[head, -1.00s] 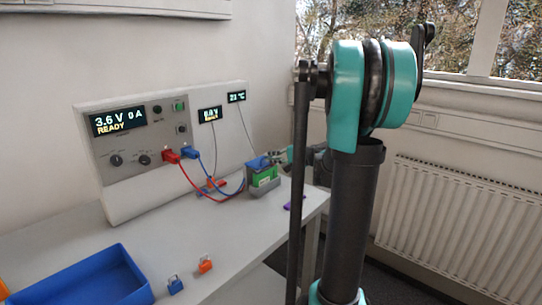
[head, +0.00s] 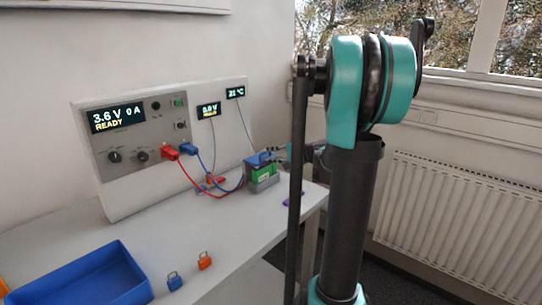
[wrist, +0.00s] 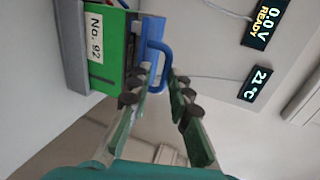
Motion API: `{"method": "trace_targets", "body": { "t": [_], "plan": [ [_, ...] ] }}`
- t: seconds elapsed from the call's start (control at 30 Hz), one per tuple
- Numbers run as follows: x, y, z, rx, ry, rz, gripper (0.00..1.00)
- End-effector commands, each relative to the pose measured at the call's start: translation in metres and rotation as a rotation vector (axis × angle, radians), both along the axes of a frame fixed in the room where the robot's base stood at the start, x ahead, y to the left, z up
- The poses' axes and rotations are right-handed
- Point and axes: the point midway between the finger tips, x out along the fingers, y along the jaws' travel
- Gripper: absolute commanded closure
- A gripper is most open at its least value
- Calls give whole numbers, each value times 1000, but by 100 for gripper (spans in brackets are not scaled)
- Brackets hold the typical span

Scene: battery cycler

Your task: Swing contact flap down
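The green battery (head: 262,172), labelled "No. 92", sits in a grey holder at the far right of the bench. It also shows in the wrist view (wrist: 110,42) beside its grey holder (wrist: 73,45). The contact flap is blue (head: 259,158), at the top of the battery; in the wrist view its blue loop handle (wrist: 164,60) stands out from a blue body. My gripper (wrist: 160,77) is open, with one finger on each side of the handle's outer end. Whether either finger touches it is unclear. In the head view my arm hides most of the gripper.
Red and blue cables run from the cycler panel (head: 130,120) to the battery area. A blue tray (head: 85,278), a blue padlock-shaped piece (head: 174,283) and an orange one (head: 205,262) lie at the front. A purple item (head: 294,199) lies near the bench's right edge.

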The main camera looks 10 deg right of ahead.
Motion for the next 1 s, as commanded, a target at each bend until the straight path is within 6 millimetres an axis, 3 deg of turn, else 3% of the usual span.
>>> {"method": "trace_targets", "body": {
  "t": [0.53, 0.73, 1.0],
  "plan": [
    [-75, -55, 29, -2, 0, -5, 83],
    [-89, -65, 34, -2, 0, -4, 83],
    [-91, -67, 35, -2, 1, -2, 83]
  ]
}}
